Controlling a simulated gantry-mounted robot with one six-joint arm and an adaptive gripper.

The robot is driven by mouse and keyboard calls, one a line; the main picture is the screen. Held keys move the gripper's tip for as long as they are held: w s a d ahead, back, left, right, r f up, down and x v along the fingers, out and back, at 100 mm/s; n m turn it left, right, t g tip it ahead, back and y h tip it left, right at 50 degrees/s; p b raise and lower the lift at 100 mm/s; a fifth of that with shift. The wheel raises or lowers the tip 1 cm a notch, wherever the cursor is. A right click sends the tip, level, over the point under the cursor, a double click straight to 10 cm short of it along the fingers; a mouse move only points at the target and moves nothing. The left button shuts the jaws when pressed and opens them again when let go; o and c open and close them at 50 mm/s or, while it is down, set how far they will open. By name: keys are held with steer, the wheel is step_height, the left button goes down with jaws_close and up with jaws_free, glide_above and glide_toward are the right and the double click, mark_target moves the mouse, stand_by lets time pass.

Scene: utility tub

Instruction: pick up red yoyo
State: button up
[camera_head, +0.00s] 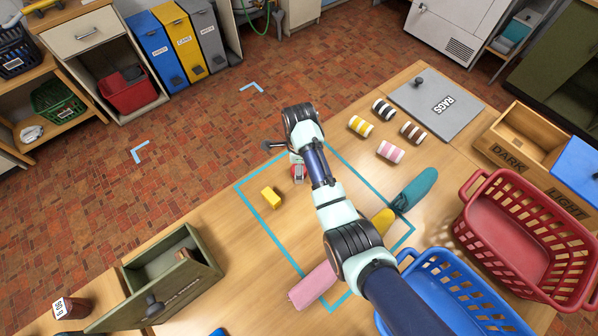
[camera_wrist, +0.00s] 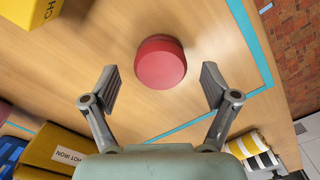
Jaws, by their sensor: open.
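The red yoyo (camera_wrist: 160,62) is a round, dull red piece lying on the wooden table in the wrist view. It shows small in the head view (camera_head: 298,173), partly covered by my arm's end. My gripper (camera_wrist: 161,84) is open, with one finger on each side of the yoyo in the picture. Clear table shows between the yoyo and both fingers, and they do not appear to touch it. In the head view my gripper (camera_head: 296,158) is mostly hidden behind my wrist.
A yellow block (camera_head: 271,197) lies close by. Striped rolls (camera_head: 389,151) lie to the right. A pink roll (camera_head: 313,286) and teal cloth (camera_head: 416,189) lie around the taped area. A green box (camera_head: 160,262), red basket (camera_head: 475,187) and blue basket (camera_head: 450,290) stand further off.

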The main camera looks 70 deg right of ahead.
step_height(320, 180, down, 2)
steer(key=c, duration=1.2)
steer(key=shift+r, duration=0.15)
steer(key=shift+c, duration=0.2)
step_height(320, 180, up, 20)
steer(key=p, duration=1.1)
steer(key=shift+p, duration=0.3)
